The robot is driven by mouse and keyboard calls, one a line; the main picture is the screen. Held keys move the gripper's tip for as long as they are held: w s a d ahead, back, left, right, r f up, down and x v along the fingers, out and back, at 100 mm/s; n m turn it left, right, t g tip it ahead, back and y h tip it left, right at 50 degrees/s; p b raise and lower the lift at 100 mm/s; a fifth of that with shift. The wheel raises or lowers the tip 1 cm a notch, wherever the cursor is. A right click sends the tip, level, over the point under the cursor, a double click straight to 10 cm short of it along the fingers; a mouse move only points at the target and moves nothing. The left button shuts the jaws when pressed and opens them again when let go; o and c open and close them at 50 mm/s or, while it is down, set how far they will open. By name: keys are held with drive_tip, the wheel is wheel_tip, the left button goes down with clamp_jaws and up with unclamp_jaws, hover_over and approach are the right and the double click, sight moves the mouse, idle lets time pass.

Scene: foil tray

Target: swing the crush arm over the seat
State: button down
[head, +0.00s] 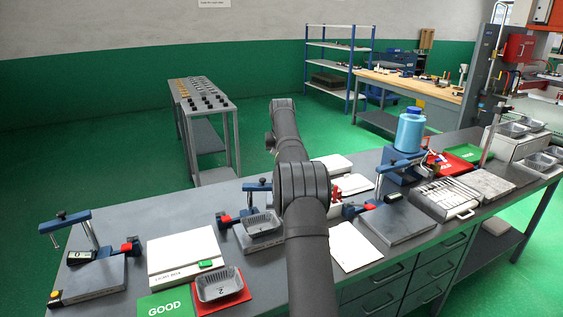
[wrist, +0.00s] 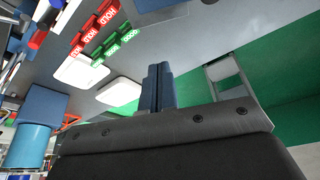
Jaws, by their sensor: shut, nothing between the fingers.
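Several fixtures with a blue arm on a post stand on the grey bench. The left one has a blue crush arm (head: 65,220) on a grey post, a base plate (head: 95,277) and a small display reading 0. The middle one has a blue arm (head: 257,186) and a grey foil tray (head: 262,222) on its base; my own arm partly covers it. The right one has a blue arm (head: 401,162) above a bare plate (head: 398,222). I cannot tell which is the task's seat. My gripper (wrist: 160,82) is shut and empty in the wrist view, apart from any fixture; the head view does not clearly show it.
A foil tray (head: 218,284) sits on a red mat beside a green GOOD mat (head: 166,304). A white-topped box (head: 185,256) stands behind. A blue bottle (head: 410,131) stands at right, also in the wrist view (wrist: 33,143). Red HOLD tags (wrist: 95,28) show there.

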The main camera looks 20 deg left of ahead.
sight(264, 184)
drive_tip(key=x, duration=0.8)
drive_tip(key=shift+s, duration=0.1)
drive_tip(key=shift+s+d+r, duration=0.35)
drive_tip(key=shift+s, duration=0.35)
drive_tip(key=shift+s+d+f, duration=0.1)
drive_tip(key=shift+s+d, duration=0.1)
drive_tip(key=shift+s, duration=0.4)
drive_tip(key=shift+s+d+f, duration=0.1)
drive_tip(key=shift+s+d, duration=0.15)
drive_tip(key=shift+s, duration=0.35)
drive_tip(key=shift+r, duration=0.1)
